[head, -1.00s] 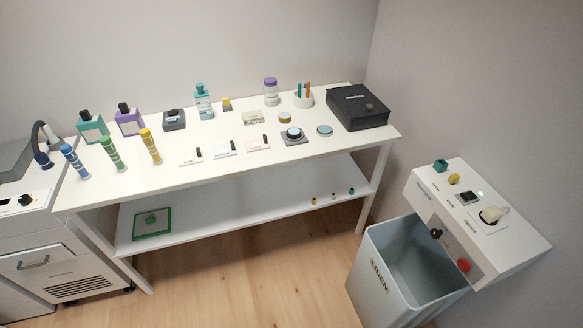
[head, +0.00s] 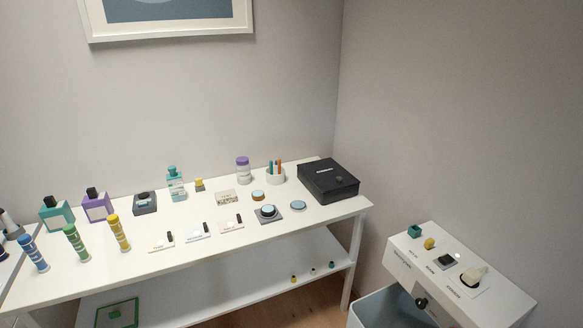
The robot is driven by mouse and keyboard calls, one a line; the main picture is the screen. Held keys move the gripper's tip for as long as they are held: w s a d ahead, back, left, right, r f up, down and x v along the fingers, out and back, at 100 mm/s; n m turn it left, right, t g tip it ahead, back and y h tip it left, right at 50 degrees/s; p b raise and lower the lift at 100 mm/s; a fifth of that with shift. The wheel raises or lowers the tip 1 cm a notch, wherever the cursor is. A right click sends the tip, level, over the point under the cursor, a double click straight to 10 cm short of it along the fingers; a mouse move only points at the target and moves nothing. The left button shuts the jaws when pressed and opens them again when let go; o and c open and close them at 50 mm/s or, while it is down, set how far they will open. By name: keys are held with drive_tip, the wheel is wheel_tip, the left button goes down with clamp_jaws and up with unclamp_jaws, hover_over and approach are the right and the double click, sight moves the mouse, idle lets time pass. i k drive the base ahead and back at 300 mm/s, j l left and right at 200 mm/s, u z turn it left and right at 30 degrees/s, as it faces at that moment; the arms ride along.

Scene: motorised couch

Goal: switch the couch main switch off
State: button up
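The white control box (head: 470,287), which may be the couch's control unit, stands at the lower right. Its sloped top carries a green knob (head: 415,231), a yellow knob (head: 430,243), a dark square switch (head: 447,261) and a cream lever-like part (head: 473,274) on a white plate. A small bright spot (head: 457,254) shows near the dark switch. The labels are too small to read, so I cannot tell which is the main switch. My gripper is not in view.
A grey-blue bin (head: 375,311) stands below the control box, cut off by the frame. A white table (head: 190,257) holds bottles, tubes, small pads and a black box (head: 328,181). A framed picture (head: 165,38) hangs on the back wall.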

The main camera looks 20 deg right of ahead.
sight(446, 260)
drive_tip(key=j+z, duration=0.1)
drive_tip(key=z, duration=0.3)
drive_tip(key=k+j+z, duration=0.1)
drive_tip(key=z, duration=0.35)
drive_tip(key=j+z, duration=0.1)
drive_tip(key=z, duration=0.3)
drive_tip(key=k+z, duration=0.1)
drive_tip(key=z, duration=0.3)
